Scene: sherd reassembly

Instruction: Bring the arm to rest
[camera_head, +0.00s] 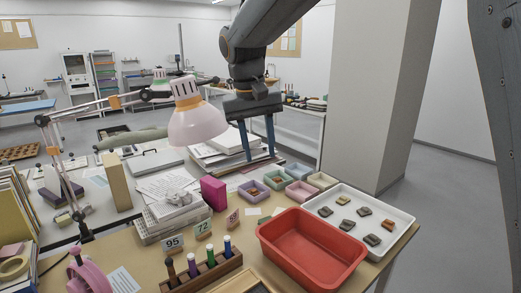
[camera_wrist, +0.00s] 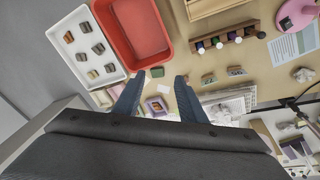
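My arm reaches in from the top of the head view, and my gripper (camera_head: 258,157) hangs over the far side of the table (camera_head: 247,232). Its two blue fingers point down and stand apart, with nothing between them. In the wrist view the fingers of my gripper (camera_wrist: 158,84) are also apart and empty. Below them in that view is a small purple tray (camera_wrist: 146,104) with a piece inside; the fingers are not touching it as far as I can tell.
A white tray (camera_head: 397,213) with several sherds and a red bin (camera_head: 275,243) stand at the right. Small coloured trays (camera_head: 297,192) lie behind the bin. A pink lamp (camera_head: 197,127) stands close left of my gripper. A wooden bottle rack (camera_head: 222,269) and number cards (camera_head: 203,228) are in front.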

